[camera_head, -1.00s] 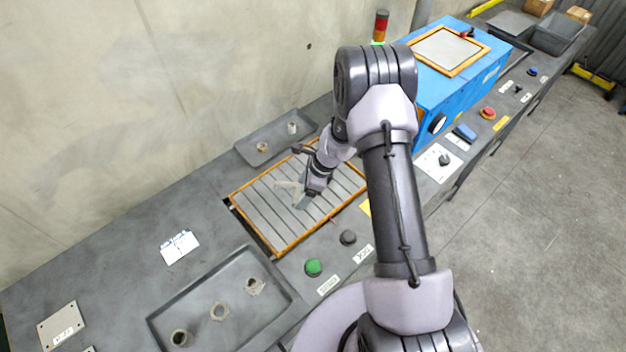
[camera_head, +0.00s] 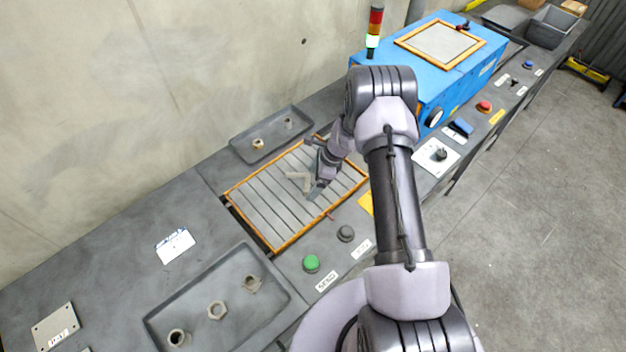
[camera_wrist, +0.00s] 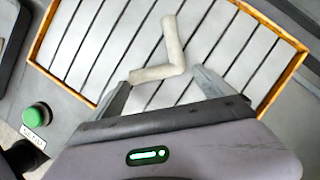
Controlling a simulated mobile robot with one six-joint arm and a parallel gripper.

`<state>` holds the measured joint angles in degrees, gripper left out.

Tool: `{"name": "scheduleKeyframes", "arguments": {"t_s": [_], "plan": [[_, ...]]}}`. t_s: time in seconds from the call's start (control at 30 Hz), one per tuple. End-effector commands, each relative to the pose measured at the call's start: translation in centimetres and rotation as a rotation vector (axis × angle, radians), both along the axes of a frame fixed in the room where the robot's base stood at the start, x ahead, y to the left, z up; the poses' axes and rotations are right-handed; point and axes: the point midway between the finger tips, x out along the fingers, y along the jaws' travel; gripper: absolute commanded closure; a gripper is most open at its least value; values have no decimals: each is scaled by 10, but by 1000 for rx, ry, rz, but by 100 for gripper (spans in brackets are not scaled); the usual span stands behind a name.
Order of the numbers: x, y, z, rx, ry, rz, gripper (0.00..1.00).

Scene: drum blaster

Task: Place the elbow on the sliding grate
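The elbow (camera_head: 305,178) is a pale, bent pipe piece over the sliding grate (camera_head: 262,222), a slatted panel with an orange frame. My gripper (camera_head: 315,193) is at its near side, over the right half of the grate. In the wrist view, the elbow (camera_wrist: 174,48) has one leg spanning between the two fingertips of my gripper (camera_wrist: 160,80), while the other leg points away. The fingers stand wide, with their tips at the two ends of that leg. Whether the elbow touches the slats of the grate (camera_wrist: 95,45) cannot be told.
A grey tray (camera_head: 240,138) with small fittings lies behind the grate. A larger tray (camera_head: 178,305) with several fittings is at front left. A green button (camera_head: 311,263) and a dark knob (camera_head: 345,233) sit near the grate's front edge. A blue machine (camera_head: 425,85) stands to the right.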

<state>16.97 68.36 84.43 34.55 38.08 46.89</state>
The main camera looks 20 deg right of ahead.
Motion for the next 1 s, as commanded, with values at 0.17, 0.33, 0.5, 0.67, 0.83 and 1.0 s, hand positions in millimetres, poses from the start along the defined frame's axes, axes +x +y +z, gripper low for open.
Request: {"name": "scheduleKeyframes", "arguments": {"t_s": [0.17,0.33,0.5,0.67,0.83,1.0], "plan": [[0,0,1,0,0,0,2],[0,0,4,0,0,0,2],[-4,-13,39,-1,-3,-2,2],[-11,-29,82,0,-2,-1,2],[-16,-40,109,1,0,0,2],[-16,-29,169,-38,-66,112,2]]}}
